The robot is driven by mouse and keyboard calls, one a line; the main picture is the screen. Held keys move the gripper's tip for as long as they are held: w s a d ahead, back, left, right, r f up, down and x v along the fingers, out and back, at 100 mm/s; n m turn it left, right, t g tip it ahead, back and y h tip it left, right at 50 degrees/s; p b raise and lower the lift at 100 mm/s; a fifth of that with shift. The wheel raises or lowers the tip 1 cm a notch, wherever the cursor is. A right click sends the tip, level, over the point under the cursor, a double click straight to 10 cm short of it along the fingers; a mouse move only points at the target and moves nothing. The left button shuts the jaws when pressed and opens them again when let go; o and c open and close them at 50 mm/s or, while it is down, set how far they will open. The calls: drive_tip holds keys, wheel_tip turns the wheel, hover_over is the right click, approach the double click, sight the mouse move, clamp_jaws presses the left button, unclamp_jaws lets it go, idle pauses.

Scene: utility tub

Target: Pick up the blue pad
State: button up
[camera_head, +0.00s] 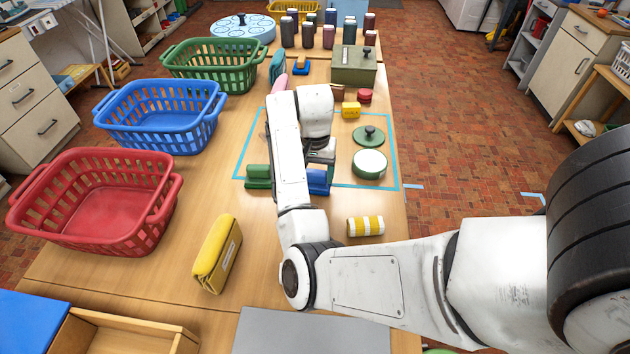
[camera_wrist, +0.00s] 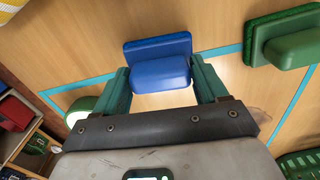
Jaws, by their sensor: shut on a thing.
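My gripper is shut on this handle. In the head view my gripper (camera_head: 322,156) is mostly hidden behind my own arm. I cannot tell whether the pad touches the table.
A green-and-white round tin (camera_head: 369,164) and a yellow striped roll (camera_head: 365,226) are to the right. Red (camera_head: 95,200), blue (camera_head: 160,118) and green baskets line the left edge.

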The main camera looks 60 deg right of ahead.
sight(317, 172)
drive_tip(key=shift+r, duration=0.15)
drive_tip(key=shift+r, duration=0.2)
drive_tip(key=r, duration=0.3)
drive_tip(key=shift+s+d+r+p, duration=0.1)
drive_tip(key=shift+s+r+p, duration=0.1)
drive_tip(key=shift+r+p, duration=0.15)
drive_tip(key=s+d+r+p, duration=0.1)
drive_tip(key=s+r, duration=0.2)
drive_tip(key=s, duration=0.1)
drive_tip(key=s+r+p, duration=0.2)
drive_tip(key=s, duration=0.3)
drive_tip(key=s+d+r+p, duration=0.1)
drive_tip(key=s+r, duration=0.2)
drive_tip(key=s, duration=0.1)
drive_tip(key=shift+s+d+r, duration=0.15)
drive_tip(key=shift+d+r, duration=0.15)
drive_tip(key=shift+d, duration=0.05)
